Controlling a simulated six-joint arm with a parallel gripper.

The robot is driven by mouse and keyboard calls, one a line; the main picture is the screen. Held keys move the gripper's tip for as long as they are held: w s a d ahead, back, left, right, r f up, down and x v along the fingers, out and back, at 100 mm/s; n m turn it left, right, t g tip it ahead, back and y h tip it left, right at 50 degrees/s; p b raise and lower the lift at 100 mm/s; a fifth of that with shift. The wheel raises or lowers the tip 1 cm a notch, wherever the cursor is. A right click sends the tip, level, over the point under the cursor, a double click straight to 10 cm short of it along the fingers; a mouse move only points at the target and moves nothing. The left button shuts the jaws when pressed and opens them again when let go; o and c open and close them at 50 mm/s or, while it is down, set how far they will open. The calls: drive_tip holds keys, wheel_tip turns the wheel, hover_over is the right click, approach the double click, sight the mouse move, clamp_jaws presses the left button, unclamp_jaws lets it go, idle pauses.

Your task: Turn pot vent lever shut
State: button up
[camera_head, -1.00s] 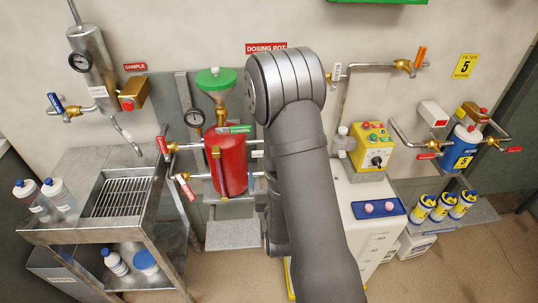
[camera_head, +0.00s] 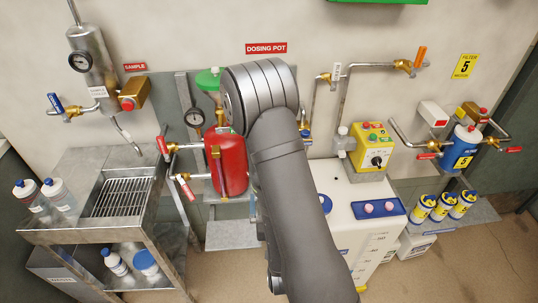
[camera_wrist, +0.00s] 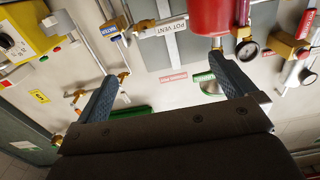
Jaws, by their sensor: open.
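In the wrist view, a white label reading POT VENT (camera_wrist: 163,27) shows at the top middle, beside the red dosing pot (camera_wrist: 210,16). The label and pot lie beyond the fingertips in that view. In the head view, the red pot (camera_head: 229,165) stands left of my arm, which hides my gripper and part of the pot's right side.
A blue-handled valve (camera_head: 305,133) is just right of my arm. Red-handled valves (camera_head: 163,148) stick out left of the pot, near the gauge (camera_head: 194,118). The yellow control box (camera_head: 373,148) and white tank (camera_head: 352,230) stand to the right.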

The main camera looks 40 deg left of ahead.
drive_tip(key=shift+v, duration=0.8)
